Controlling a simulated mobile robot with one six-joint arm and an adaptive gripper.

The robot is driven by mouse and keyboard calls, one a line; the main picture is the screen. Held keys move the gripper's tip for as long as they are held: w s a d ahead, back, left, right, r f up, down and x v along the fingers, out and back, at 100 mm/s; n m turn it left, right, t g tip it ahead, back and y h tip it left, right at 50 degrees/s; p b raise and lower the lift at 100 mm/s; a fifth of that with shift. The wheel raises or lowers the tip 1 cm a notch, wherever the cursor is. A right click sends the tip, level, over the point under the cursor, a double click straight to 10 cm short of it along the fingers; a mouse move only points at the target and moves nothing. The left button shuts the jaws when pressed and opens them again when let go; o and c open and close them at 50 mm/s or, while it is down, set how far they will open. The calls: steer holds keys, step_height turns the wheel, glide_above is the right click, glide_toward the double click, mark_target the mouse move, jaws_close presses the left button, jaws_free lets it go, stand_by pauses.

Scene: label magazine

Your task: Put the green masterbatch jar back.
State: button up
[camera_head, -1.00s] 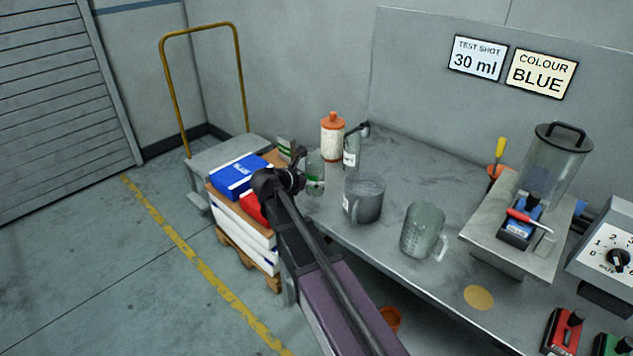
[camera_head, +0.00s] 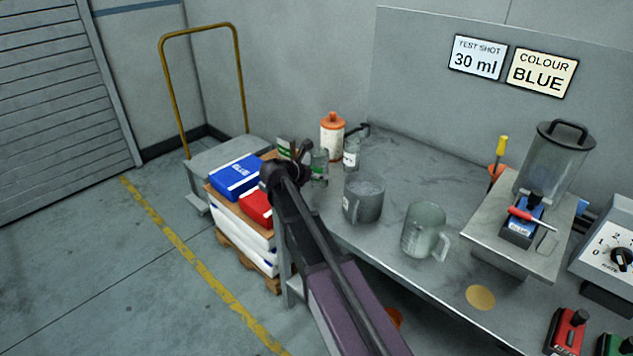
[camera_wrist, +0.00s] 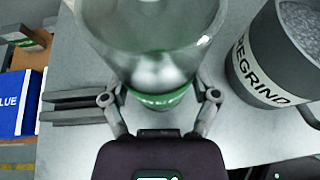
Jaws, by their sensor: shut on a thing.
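The green masterbatch jar (camera_head: 319,165) is a clear jar with a green band, at the back left end of the grey workbench (camera_head: 450,170). In the wrist view the jar (camera_wrist: 150,65) fills the top middle and looks upright. My gripper (camera_head: 303,160) is shut on it, with the fingers on either side in the wrist view (camera_wrist: 160,97). I cannot tell whether its base touches the bench. A similar clear jar with a white label (camera_head: 351,155) stands just right of it.
A white bottle with an orange cap (camera_head: 333,137) stands behind the jars. The regrind jug (camera_head: 363,200), also in the wrist view (camera_wrist: 270,60), stands close on the right. A clear measuring jug (camera_head: 424,230) is farther right. Stacked blue (camera_head: 237,176) and red bags lie left of the bench.

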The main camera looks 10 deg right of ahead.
mark_target(314, 180)
steer(key=shift+f+b, duration=1.15)
steer(key=shift+f, duration=0.3)
steer(key=shift+f, duration=0.15)
steer(key=o, duration=1.1)
steer(key=shift+r, duration=0.2)
steer(key=shift+s+a+r, duration=0.1)
steer(key=shift+a+r, duration=0.05)
steer(key=p+v, duration=0.5)
steer(key=v, duration=0.6)
steer(key=shift+s+a, duration=0.15)
steer(key=shift+a, duration=0.15)
